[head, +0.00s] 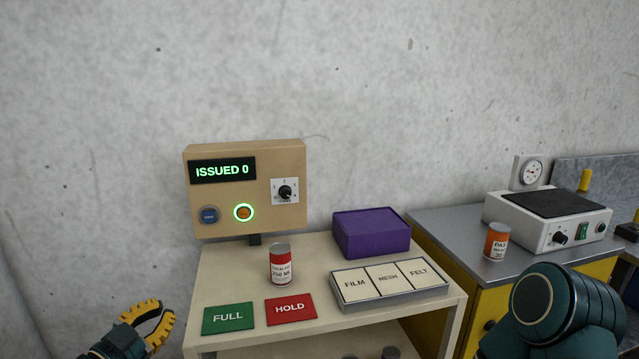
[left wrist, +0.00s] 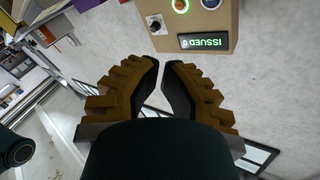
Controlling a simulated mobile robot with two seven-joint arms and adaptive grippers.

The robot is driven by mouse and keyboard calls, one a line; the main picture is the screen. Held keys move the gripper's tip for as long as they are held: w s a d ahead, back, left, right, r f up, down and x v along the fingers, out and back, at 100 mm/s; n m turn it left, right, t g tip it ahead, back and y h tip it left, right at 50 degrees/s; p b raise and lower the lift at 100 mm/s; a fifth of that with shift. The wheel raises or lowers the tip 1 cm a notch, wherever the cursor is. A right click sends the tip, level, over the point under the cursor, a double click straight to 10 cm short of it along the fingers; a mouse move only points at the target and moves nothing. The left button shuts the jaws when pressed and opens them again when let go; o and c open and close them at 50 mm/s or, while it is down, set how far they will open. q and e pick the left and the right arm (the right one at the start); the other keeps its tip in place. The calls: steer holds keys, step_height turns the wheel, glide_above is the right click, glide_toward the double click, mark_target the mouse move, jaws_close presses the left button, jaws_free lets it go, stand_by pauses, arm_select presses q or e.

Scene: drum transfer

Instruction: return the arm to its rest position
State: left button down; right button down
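My left gripper (head: 166,309) is at the lower left of the head view, in front of and left of the cream table. Its two yellow ribbed fingers (left wrist: 160,64) show close up in the left wrist view, with their tips drawn together and nothing held between them. It is clear of the table and everything on it. My right arm shows as dark green links at the lower right of the head view; its gripper is out of view.
The cream table (head: 222,284) holds a red-and-white can (head: 281,264), a green FULL plate (head: 228,318), a red HOLD plate (head: 290,311), a purple box (head: 371,233) and a FILM/MESH/FELT tray (head: 392,301). The control box (head: 240,218) reads ISSUED 0. An orange can (head: 496,241) stands by a hotplate (head: 549,220).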

arm_select(q)
steer(key=d+f+n+g+y, duration=0.1)
steer(key=d+f+n+g, duration=0.3)
steer(key=f, duration=0.6)
steer(key=d+f+n+g+y, duration=0.1)
steer(key=d+f+n+g, duration=0.2)
steer(key=d+f, duration=0.5)
steer(key=s+d+f+n+g, duration=0.2)
steer(key=s+d+f+g, duration=0.1)
steer(key=s+f, duration=0.4)
steer(key=s+d+f+n+g, duration=0.2)
steer(key=s+d+f+g, duration=0.2)
steer(key=s+f, duration=0.3)
step_height(320, 180, down, 2)
steer(key=shift+s+d+f+n+g+y, duration=0.1)
steer(key=shift+s+d+n+g+y, duration=0.15)
steer(key=shift+g, duration=0.45)
